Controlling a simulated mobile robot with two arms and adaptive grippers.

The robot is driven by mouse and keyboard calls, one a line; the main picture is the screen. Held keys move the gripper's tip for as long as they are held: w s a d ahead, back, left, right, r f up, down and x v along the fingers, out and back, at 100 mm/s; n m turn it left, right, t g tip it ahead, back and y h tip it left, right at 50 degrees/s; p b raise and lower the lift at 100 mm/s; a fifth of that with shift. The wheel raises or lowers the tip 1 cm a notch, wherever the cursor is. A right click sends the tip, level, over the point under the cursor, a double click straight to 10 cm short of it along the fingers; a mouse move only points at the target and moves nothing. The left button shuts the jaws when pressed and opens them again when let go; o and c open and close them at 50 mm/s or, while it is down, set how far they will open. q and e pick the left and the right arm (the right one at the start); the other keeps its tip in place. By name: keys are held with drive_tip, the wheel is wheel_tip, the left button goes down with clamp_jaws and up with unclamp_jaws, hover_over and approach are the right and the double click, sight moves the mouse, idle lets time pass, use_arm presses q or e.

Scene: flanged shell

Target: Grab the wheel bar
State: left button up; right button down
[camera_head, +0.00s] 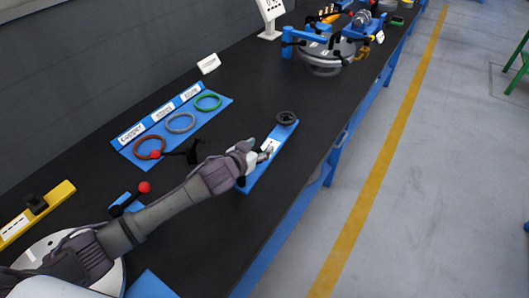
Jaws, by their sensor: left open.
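The wheel bar is a long blue bar (256,177) lying on the black bench top near its right edge. A small black wheel (287,118) sits at its far end, and a white label shows on its middle. My left gripper (266,151) is open over the middle of the bar, near the label. The hand hides part of the bar, and I cannot tell whether the fingers touch it. My right gripper is not in view.
A blue tray (134,154) with brown, grey and green rings lies left of the bar. Red-knobbed levers (145,187) stand near my left arm. A round grey fixture (322,68) with blue clamps is farther back. The bench between bar and fixture is clear.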

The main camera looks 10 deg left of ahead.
use_arm(q)
drive_tip(key=shift+s, duration=0.1)
drive_tip(key=shift+c, duration=0.6)
clamp_jaws()
drive_tip(key=shift+r, duration=0.15)
